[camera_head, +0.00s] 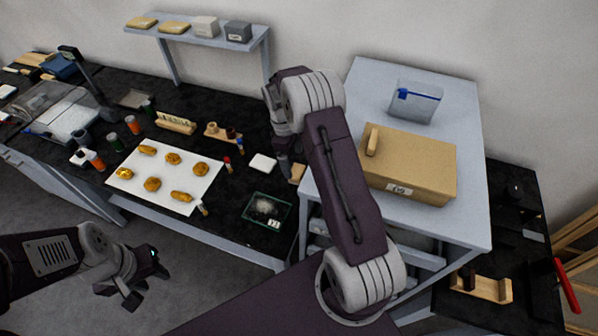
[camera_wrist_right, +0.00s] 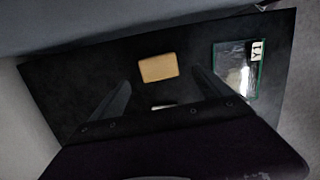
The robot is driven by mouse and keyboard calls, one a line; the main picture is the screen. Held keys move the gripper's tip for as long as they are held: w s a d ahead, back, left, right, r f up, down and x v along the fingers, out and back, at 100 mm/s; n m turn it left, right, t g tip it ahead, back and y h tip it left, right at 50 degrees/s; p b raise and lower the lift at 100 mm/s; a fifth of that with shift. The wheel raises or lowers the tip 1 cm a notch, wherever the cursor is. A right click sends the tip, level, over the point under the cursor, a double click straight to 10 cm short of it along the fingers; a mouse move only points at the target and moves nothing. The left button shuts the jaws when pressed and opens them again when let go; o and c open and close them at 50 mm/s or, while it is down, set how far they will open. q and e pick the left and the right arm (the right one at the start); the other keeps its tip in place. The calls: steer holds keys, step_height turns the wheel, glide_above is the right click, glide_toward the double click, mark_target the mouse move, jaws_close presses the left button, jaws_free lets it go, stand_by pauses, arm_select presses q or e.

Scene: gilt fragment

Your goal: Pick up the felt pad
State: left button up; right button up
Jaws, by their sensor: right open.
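A flat white square (camera_head: 263,164), which looks like a pad, lies on the black bench top. I cannot tell for sure if it is the felt pad. A tan block or pad (camera_head: 297,173) lies just right of it, partly behind my right arm. My right gripper (camera_wrist_right: 160,82) is open and points down above the bench. In the right wrist view the tan piece (camera_wrist_right: 158,67) lies just beyond the fingertips. A sliver of the white piece (camera_wrist_right: 163,106) shows between the fingers, mostly hidden by the gripper. My left gripper (camera_head: 146,287) is open and empty, away from the bench.
A glass-like tray (camera_head: 267,210) with a label lies near the bench front edge. A white sheet (camera_head: 132,185) with several golden pieces lies left. A grey table (camera_head: 468,150) with a cardboard box (camera_head: 425,163) stands right. Small bottles stand around the sheet.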

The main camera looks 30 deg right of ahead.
mark_target(297, 171)
steer(key=shift+d+f, duration=0.15)
steer(key=shift+d, duration=0.15)
steer(key=shift+s+d+f, duration=0.1)
steer(key=shift+s+f, duration=0.1)
steer(key=shift+f, duration=0.05)
step_height(297, 171, down, 4)
steer(key=shift+s+r+p, duration=0.1)
steer(key=shift+s+p, duration=0.05)
steer(key=shift+p, duration=0.45)
steer(key=shift+f, duration=0.3)
steer(key=shift+d, duration=0.1)
steer(key=c, duration=1.5)
